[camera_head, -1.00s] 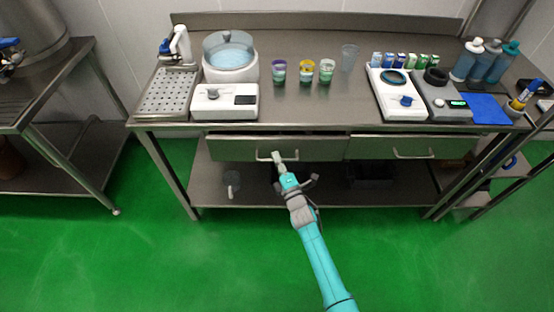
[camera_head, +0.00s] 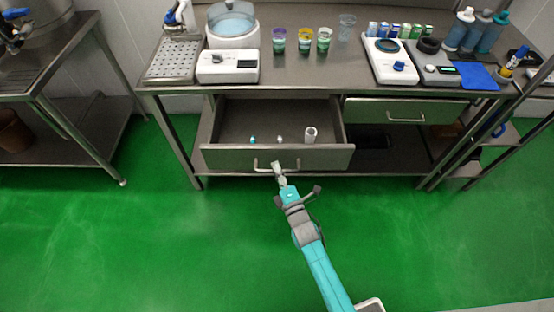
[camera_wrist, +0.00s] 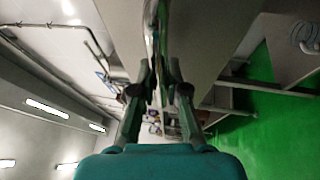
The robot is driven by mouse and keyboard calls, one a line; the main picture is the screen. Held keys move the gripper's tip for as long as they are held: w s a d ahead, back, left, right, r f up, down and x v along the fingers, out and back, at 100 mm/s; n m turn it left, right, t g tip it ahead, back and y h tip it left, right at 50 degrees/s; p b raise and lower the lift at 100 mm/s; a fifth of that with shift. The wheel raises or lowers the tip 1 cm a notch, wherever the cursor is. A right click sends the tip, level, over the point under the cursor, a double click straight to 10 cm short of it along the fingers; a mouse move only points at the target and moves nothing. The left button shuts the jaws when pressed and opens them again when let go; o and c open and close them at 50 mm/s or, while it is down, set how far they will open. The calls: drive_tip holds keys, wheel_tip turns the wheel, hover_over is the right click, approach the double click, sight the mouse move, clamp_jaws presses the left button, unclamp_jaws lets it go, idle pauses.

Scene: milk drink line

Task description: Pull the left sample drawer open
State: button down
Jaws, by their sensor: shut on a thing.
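The left sample drawer (camera_head: 225,158) is pulled out from under the steel bench, and its inside shows from above. My gripper (camera_head: 277,166) is at the drawer's front, shut on the bar handle (camera_head: 259,166). In the wrist view my gripper's two fingers (camera_wrist: 159,85) stand on both sides of the shiny handle (camera_wrist: 152,30), close to the drawer's front panel (camera_wrist: 195,40). In the drawer lie a white cylinder (camera_head: 310,135) at the right and two small pieces, one teal (camera_head: 252,140) and one pale (camera_head: 280,139).
The right drawer (camera_head: 365,110) is closed. The bench top (camera_head: 300,70) bears a white device (camera_head: 228,66), several cups, scales and bottles. A steel side table (camera_head: 60,70) stands at the left. The green floor (camera_head: 130,240) before the bench is clear.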

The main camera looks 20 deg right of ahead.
drive_tip(key=shift+s+a, duration=0.2)
drive_tip(key=shift+s, duration=0.45)
drive_tip(key=c, duration=1.2)
unclamp_jaws()
drive_tip(key=v, duration=1.2)
drive_tip(key=s+d+r+m+g+h, duration=0.1)
drive_tip(key=s+r+m, duration=0.1)
drive_tip(key=s+m, duration=0.5)
drive_tip(key=s+d+r+m+g, duration=0.1)
drive_tip(key=s+r+m+g, duration=0.15)
drive_tip(key=s, duration=0.95)
drive_tip(key=s+r+m, duration=0.3)
drive_tip(key=s+r, duration=0.1)
drive_tip(key=s+r+m+g, duration=0.1)
drive_tip(key=s+r+m, duration=0.2)
drive_tip(key=m, duration=0.1)
drive_tip(key=s+r+m, duration=0.3)
drive_tip(key=s+r, duration=0.1)
drive_tip(key=shift+s+d+r+g+h, duration=0.25)
drive_tip(key=shift+s+r+g+h, duration=0.05)
drive_tip(key=shift+r+g+h, duration=0.1)
